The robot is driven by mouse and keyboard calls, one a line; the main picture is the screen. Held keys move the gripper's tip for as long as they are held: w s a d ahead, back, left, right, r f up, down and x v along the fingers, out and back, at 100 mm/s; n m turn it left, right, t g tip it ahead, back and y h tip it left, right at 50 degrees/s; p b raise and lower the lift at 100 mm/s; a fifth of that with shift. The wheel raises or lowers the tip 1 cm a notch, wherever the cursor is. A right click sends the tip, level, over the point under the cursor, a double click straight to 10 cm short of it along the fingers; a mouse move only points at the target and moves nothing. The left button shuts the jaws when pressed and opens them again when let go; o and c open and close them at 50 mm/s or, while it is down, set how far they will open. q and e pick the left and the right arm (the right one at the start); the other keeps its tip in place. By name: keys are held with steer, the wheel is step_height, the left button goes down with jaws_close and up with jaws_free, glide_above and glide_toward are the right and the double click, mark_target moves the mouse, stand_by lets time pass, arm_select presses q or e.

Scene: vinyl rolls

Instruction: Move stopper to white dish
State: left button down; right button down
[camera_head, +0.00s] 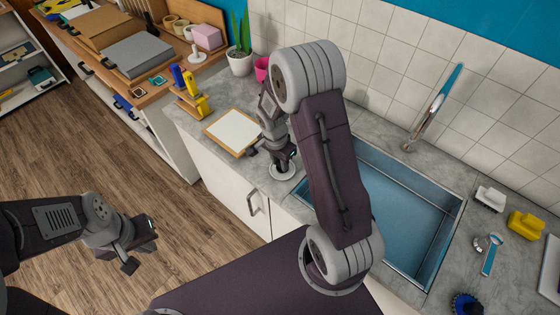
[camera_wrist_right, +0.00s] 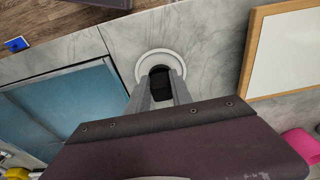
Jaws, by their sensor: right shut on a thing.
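The white dish (camera_head: 287,176) is a small round dish on the grey counter, left of the sink. It also shows in the right wrist view (camera_wrist_right: 142,66). My right gripper (camera_head: 282,163) points down over it. In the right wrist view my right gripper (camera_wrist_right: 160,88) is shut on a black stopper (camera_wrist_right: 160,78), which appears within the dish's outline. I cannot tell whether the stopper touches the dish; in the head view the gripper mostly hides it. My left gripper (camera_head: 141,246) is open and empty above the wooden floor.
A blue sink (camera_head: 395,215) with a tap (camera_head: 436,105) is right of the dish. A wood-framed white board (camera_head: 234,131) lies to its left.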

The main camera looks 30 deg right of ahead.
steer(key=shift+f, duration=0.1)
steer(key=shift+f, duration=0.1)
steer(key=c, duration=1.1)
jaws_free()
steer(key=shift+o, duration=0.4)
steer(key=o, duration=1)
steer(key=r+p, duration=0.2)
steer(key=r, duration=0.1)
steer(key=r+p, duration=0.2)
steer(key=r, duration=0.1)
steer(key=a+r+p, duration=0.1)
steer(key=r+p, duration=0.1)
steer(key=r, duration=0.1)
steer(key=shift+s, duration=0.25)
